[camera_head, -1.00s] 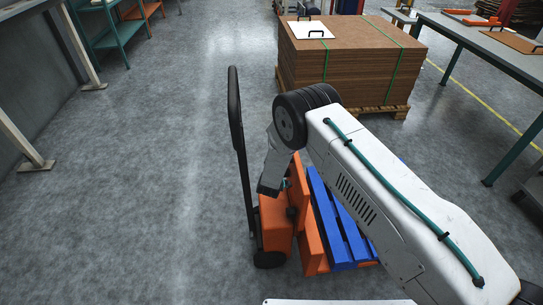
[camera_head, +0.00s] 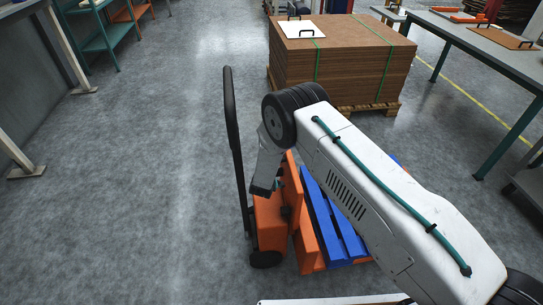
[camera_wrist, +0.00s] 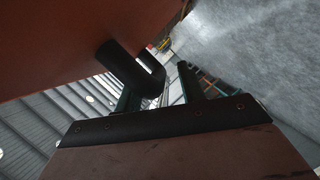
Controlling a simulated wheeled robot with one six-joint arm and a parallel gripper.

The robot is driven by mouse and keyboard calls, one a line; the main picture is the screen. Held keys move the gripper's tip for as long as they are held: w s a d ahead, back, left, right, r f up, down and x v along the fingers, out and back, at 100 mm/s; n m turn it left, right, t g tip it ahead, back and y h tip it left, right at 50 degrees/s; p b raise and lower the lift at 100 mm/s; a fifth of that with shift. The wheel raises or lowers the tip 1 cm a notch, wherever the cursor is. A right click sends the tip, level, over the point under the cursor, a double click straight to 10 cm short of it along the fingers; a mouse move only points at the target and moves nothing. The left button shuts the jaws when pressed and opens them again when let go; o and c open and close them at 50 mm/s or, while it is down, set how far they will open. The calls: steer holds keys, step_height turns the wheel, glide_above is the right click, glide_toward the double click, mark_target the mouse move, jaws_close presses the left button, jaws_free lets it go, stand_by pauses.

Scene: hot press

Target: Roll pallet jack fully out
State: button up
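The orange pallet jack (camera_head: 268,222) stands left of my arm in the head view, its tall black handle (camera_head: 233,135) leaning slightly left. A dark wheel (camera_head: 266,259) shows at its foot. My gripper (camera_head: 281,184) is low beside the jack's orange body, its fingertips too small to read there. In the wrist view, two dark fingers (camera_wrist: 160,90) stand apart. A black bar-like part (camera_wrist: 135,70) comes from the orange-brown surface (camera_wrist: 80,35) and lies between them. A gap shows beside the right finger; contact with the left is unclear.
A blue pallet (camera_head: 330,222) lies right of the jack, partly hidden by my arm. A strapped stack of brown boards (camera_head: 345,70) stands beyond. A workbench (camera_head: 490,45) is at right, shelving (camera_head: 95,40) at upper left. The floor left of the jack is clear.

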steer(key=v, duration=0.7)
steer(key=shift+s, duration=0.35)
steer(key=shift+a+r, duration=0.1)
steer(key=shift+a, duration=0.05)
